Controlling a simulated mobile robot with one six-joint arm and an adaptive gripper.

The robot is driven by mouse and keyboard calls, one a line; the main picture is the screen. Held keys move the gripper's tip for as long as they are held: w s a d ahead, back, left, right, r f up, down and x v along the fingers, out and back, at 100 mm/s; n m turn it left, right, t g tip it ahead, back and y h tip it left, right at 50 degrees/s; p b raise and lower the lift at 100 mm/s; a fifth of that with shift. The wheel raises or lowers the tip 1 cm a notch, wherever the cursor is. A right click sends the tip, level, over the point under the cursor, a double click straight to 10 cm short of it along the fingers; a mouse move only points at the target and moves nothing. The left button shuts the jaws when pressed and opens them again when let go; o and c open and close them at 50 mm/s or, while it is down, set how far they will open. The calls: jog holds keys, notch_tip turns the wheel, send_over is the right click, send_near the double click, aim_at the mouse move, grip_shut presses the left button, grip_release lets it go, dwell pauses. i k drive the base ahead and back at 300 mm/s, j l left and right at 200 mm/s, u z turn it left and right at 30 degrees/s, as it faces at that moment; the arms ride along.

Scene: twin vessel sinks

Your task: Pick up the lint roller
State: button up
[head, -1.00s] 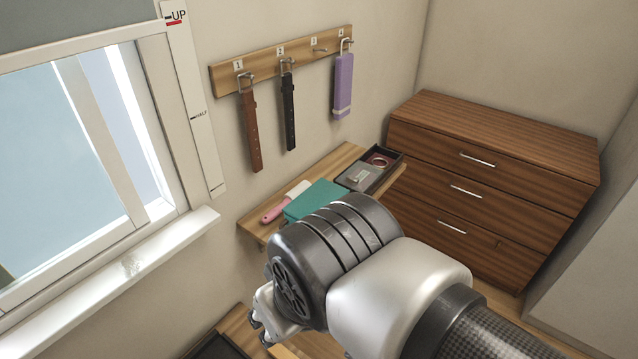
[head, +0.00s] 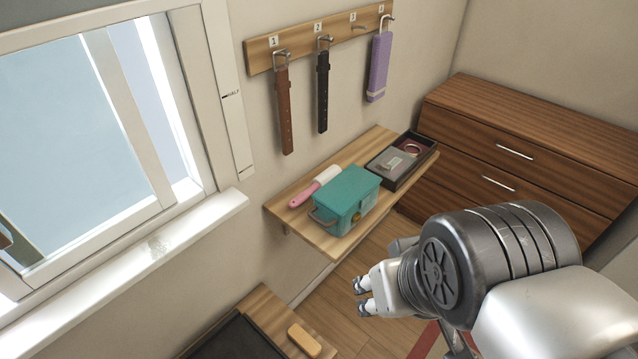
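The lint roller (head: 316,186) has a pink handle and a white roll. It lies on the wooden wall shelf (head: 285,220), at the shelf's back left, close to the wall. A teal box (head: 345,199) with a handle stands right beside it, on the front side. My gripper (head: 361,297) is in front of the shelf and lower in the picture, apart from the lint roller. Its two fingertips point left and show a gap between them. Nothing shows between them.
A black tray (head: 401,160) with small items sits at the shelf's right end. Belts and a purple item (head: 379,68) hang from the hook rail (head: 300,42) above. A wooden dresser (head: 530,150) stands at right. A tan block (head: 304,341) lies on a lower surface by the window.

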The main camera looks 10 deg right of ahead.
aim_at(326, 175)
jog(key=u, duration=2.2)
jog(key=z, duration=2.2)
jog(key=k, duration=0.85)
jog(key=k+u, duration=0.1)
jog(key=u, duration=0.3)
jog(key=k+u, duration=0.1)
jog(key=u, duration=0.3)
jog(key=k+j+u, duration=0.1)
jog(key=u, duration=0.65)
jog(key=i+l+u, duration=0.25)
jog(key=l, duration=0.55)
jog(key=l+u, duration=0.25)
jog(key=l, duration=0.55)
jog(key=i+l+u, duration=0.1)
jog(key=l+u, duration=0.15)
jog(key=l, duration=0.6)
